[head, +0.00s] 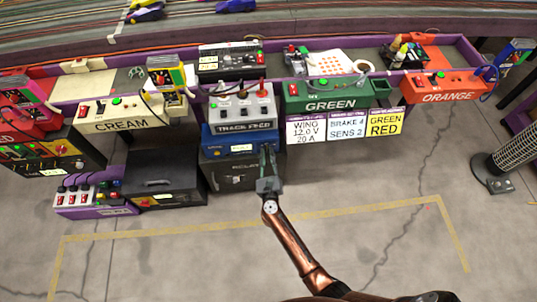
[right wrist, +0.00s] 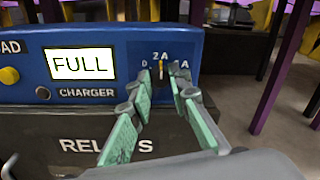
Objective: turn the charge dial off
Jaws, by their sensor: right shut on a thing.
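The blue charger (head: 228,141) stands under the grey track feed unit in the head view. In the right wrist view, the charger (right wrist: 30,65) has a white FULL label. The charge dial (right wrist: 161,67) is at its right, with a yellow-orange pointer standing about upright, towards the 2 A mark. A 0 mark lies to its left and another mark ending in A to its right. My right gripper (right wrist: 160,82) reaches the dial with a finger on each side, shut on it; it also shows in the head view (head: 267,152). My left gripper is not in view.
A dark unit (right wrist: 60,130) lies below the charger. The floor in front is clear.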

